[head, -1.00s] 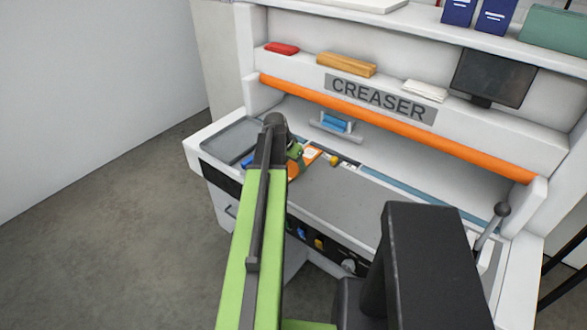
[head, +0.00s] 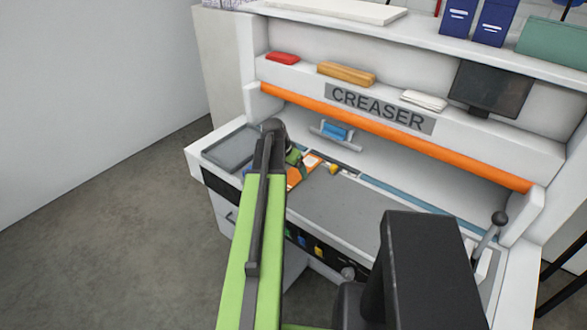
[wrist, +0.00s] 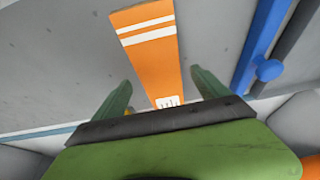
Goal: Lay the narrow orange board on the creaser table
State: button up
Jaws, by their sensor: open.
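The narrow orange board (wrist: 150,57) lies flat on the grey creaser table (wrist: 60,75) in the wrist view. It has two white stripes at its far end and a small white label at its near end. My gripper (wrist: 158,90) is open, its two green fingers apart on either side of the board's near end, not closed on it. In the head view part of the orange board (head: 306,167) shows on the creaser table (head: 370,208), beside my gripper, which is mostly hidden behind my arm.
A blue bar with a round knob (wrist: 268,69) lies right of the board in the wrist view. An orange crossbar (head: 400,138) spans the creaser above the table. A lever (head: 490,235) stands at the right. The table's middle is clear.

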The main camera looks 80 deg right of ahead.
jog(key=p+v, duration=0.8)
jog(key=v, duration=0.2)
jog(key=shift+r, duration=0.1)
jog(key=w+a+n+t, duration=0.1)
jog(key=w+a+n, duration=0.35)
jog(key=w, duration=0.75)
jog(key=w+a+n+t, duration=0.1)
jog(key=w+a+n, duration=0.1)
jog(key=w+a, duration=0.75)
jog(key=w+a+f+n+y, duration=0.15)
jog(key=w+a+n, duration=0.35)
jog(key=w+a, duration=0.9)
jog(key=w+a+n+y, duration=0.1)
jog(key=w+a+n, duration=0.2)
jog(key=w+a, duration=0.35)
jog(key=w+a+n, duration=0.2)
jog(key=w+a, duration=0.1)
jog(key=a, duration=0.6)
jog(key=w+a+n+y, duration=0.1)
jog(key=a+n, duration=0.6)
jog(key=a, duration=1.7)
jog(key=shift+w+f, duration=0.15)
jog(key=shift+w, duration=0.05)
